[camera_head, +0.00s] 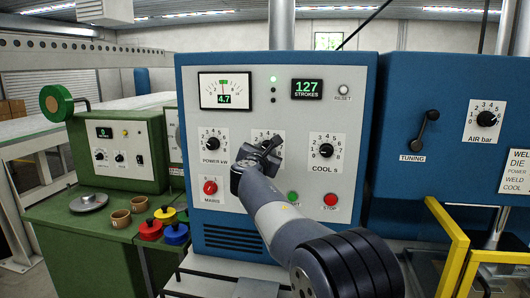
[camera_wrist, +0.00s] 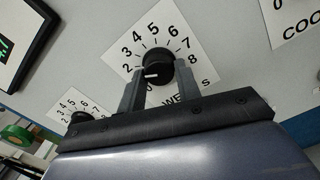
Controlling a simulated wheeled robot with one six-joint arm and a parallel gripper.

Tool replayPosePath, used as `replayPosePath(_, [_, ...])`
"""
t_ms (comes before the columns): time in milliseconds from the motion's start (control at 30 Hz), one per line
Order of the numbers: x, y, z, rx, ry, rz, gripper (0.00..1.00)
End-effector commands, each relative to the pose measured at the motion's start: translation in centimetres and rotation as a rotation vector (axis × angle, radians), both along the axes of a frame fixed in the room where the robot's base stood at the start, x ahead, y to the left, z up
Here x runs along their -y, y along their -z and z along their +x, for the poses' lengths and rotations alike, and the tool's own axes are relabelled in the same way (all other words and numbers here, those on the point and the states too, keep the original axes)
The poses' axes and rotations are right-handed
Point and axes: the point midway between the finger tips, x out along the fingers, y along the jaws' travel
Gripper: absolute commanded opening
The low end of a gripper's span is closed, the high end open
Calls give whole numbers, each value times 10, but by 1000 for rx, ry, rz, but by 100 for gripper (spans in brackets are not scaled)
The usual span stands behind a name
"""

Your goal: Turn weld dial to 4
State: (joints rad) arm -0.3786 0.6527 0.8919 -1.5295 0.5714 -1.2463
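The weld dial is a black knob (camera_wrist: 157,70) with a small white mark on a white scale plate (camera_wrist: 112,52). In the wrist view, numbers 2 to 8 show around it; the lower scale and part of the "WE…" label are hidden. The number the mark points to is not clear. My gripper (camera_wrist: 160,80) has one finger on each side of the knob, the tips close to its edges. Whether they press on it I cannot tell. In the head view, my gripper (camera_head: 268,148) covers the dial, leaving the scale plate's top edge (camera_head: 268,133) visible.
The power dial (camera_head: 210,143) is left and the cool dial (camera_head: 326,150) right. A yellow rail (camera_head: 455,250) stands at right.

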Motion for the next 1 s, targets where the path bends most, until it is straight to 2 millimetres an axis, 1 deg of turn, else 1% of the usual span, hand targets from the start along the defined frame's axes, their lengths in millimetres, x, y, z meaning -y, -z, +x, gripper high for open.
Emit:
replayPosePath(33, [0, 0, 0, 0, 0, 0, 27])
replayPosePath(267, [0, 0, 0, 0, 0, 0, 9])
replayPosePath(467, [0, 1, 0, 2, 0, 13, 9])
replayPosePath(667, [0, 2, 0, 17, 0, 81, 9])
replayPosePath(867, [0, 3, 0, 45, 1, 223, 9])
replayPosePath(1000, [-1, 3, 0, 70, 0, 349, 9])
